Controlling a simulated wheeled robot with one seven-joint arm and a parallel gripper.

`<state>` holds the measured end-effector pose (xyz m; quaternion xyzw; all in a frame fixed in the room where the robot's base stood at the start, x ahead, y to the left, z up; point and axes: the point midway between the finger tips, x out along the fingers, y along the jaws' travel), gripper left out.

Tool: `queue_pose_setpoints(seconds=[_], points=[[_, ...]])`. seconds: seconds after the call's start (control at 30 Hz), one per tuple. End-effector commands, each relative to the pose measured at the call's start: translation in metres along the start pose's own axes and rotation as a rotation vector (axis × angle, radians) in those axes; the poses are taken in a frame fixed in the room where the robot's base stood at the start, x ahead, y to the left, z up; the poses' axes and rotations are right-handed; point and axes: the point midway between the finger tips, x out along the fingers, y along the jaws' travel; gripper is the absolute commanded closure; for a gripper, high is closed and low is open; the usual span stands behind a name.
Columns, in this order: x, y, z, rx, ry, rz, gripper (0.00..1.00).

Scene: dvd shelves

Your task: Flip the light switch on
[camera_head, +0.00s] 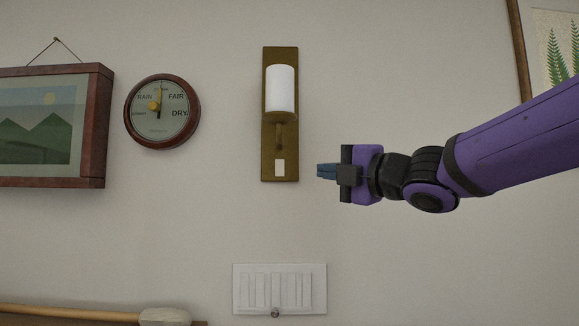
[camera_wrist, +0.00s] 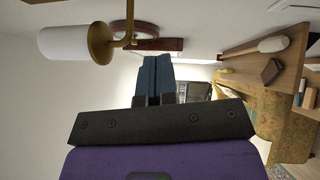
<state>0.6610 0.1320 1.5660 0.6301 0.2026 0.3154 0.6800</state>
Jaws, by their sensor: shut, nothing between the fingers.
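A wall lamp with a tall brass backplate (camera_head: 267,135) and a white cylindrical shade (camera_head: 280,88) is fixed to the wall. A small white light switch (camera_head: 280,168) sits low on the backplate. My gripper (camera_head: 320,171) is just right of the switch at about its height, apart from the backplate in the picture, with its blue fingers pointing left. The fingers are shut and empty. In the wrist view, the fingertips (camera_wrist: 153,60) show closed together, and the lamp's white shade (camera_wrist: 68,43) is at the upper left. The switch cannot be made out there.
A round barometer (camera_head: 161,111) and a framed landscape picture (camera_head: 40,125) hang left of the lamp. A white louvred vent (camera_head: 279,275) is on the wall below. Another framed picture (camera_head: 556,50) hangs at upper right. A wooden surface with a mallet-like object (camera_head: 165,316) is at lower left.

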Motion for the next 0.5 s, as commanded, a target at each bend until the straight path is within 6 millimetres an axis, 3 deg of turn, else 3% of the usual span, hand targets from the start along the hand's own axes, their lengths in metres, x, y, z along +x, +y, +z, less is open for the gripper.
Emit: queue_pose_setpoints(seconds=[0.27,0.5], points=[[0.010,-0.001,0.000,0.001,0.000,-0.001,1.00],[0.050,-0.001,0.000,0.003,0.000,-0.002,1.00]])
